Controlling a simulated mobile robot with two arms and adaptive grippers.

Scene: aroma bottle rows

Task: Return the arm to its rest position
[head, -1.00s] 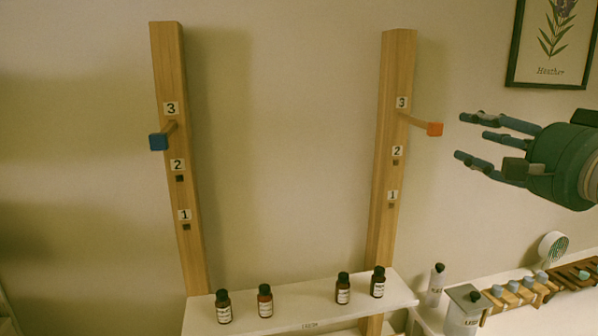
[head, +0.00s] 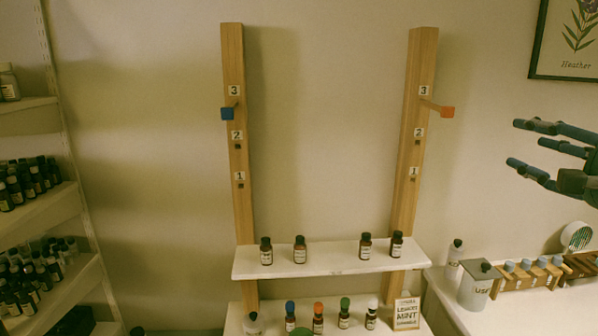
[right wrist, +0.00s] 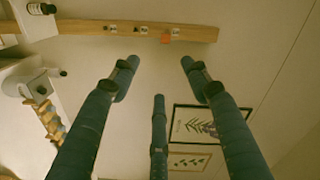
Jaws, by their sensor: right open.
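My right gripper (head: 517,143) is at the right edge of the head view, its blue-grey fingers spread and pointing left. It is open and empty, to the right of the right wooden post (head: 416,150) and apart from it. In the right wrist view the fingers of my right gripper (right wrist: 158,75) are spread with nothing between them. The right post has an orange-tipped peg (head: 447,111) at mark 3. The left wooden post (head: 238,180) has a blue-tipped peg (head: 227,113) at mark 3. My left gripper is not in view.
A white shelf (head: 330,262) between the posts bears several brown bottles; more stand below beside a mint sign (head: 406,313). Shelves of bottles (head: 40,215) stand at the left. A canister (head: 478,287) and wooden rack (head: 527,275) stand at the lower right, below my right gripper. Framed plant pictures hang on the wall.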

